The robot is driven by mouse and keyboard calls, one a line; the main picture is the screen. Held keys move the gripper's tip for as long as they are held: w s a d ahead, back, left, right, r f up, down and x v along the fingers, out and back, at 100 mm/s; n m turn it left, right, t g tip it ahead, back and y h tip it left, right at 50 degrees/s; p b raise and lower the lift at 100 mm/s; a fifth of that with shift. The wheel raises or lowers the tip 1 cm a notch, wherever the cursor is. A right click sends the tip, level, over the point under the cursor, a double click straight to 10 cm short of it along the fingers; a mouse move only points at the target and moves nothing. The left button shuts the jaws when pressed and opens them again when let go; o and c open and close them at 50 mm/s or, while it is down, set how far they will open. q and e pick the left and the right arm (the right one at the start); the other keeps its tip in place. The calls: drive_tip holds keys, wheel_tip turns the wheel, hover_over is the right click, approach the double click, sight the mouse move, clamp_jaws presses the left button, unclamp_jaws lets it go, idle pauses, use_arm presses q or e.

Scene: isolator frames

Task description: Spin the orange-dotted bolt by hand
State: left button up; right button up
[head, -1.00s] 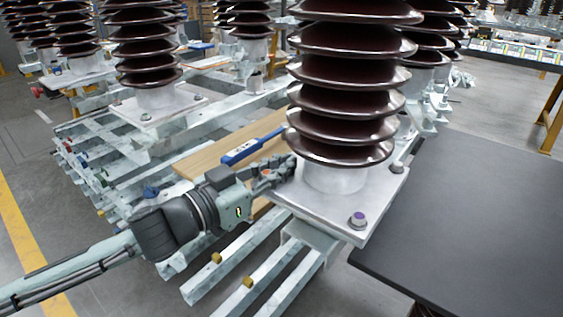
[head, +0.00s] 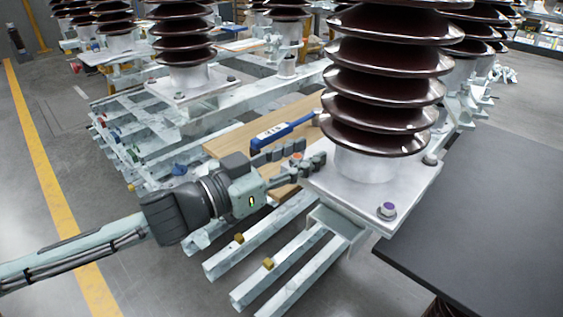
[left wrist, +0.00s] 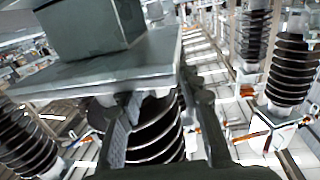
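The orange-dotted bolt (head: 296,158) shows as a small orange spot near the left corner of the pale metal base plate (head: 350,205), under the brown ribbed insulator (head: 385,100). My left gripper (head: 313,156) reaches in from the left with its two fingers spread, and the orange spot shows between them. I cannot tell whether either finger touches the bolt. In the left wrist view the two fingers (left wrist: 162,118) are also apart, with nothing clearly held; I cannot make out the bolt there. My right gripper is not in view.
A purple-dotted bolt (head: 387,210) sits at the plate's front corner, and another bolt (head: 430,160) at its right. A blue tool (head: 283,130) lies on a wooden board (head: 235,140) behind the gripper. A dark table (head: 490,220) stands close on the right.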

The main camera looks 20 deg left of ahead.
sight(292, 159)
use_arm(q)
drive_tip(key=shift+v, duration=2.55)
drive_tip(key=shift+o, duration=0.4)
